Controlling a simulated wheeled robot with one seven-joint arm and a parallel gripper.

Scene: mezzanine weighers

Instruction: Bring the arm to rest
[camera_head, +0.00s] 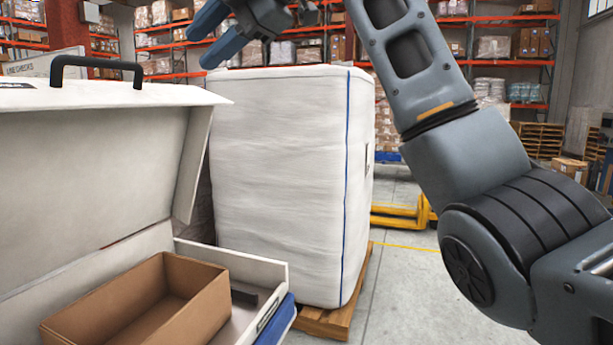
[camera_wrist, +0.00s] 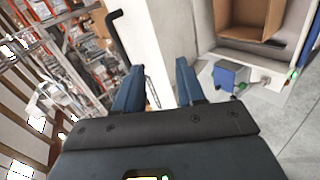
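My gripper (camera_head: 207,38) is raised at the top of the head view, in front of the white wrapped pallet load's upper left. Its two blue fingers stand apart with nothing between them. In the wrist view my gripper (camera_wrist: 156,84) shows the same two fingers, open and empty. My arm comes in from the right side of the head view and reaches up to the top edge, where part of it is cut off.
A white machine with a raised lid (camera_head: 100,95) and black handle (camera_head: 95,64) stands at left. An open cardboard box (camera_head: 75,325) sits in its tray. A tall wrapped load (camera_head: 280,180) stands on a wooden pallet (camera_head: 330,318). Racks fill the back.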

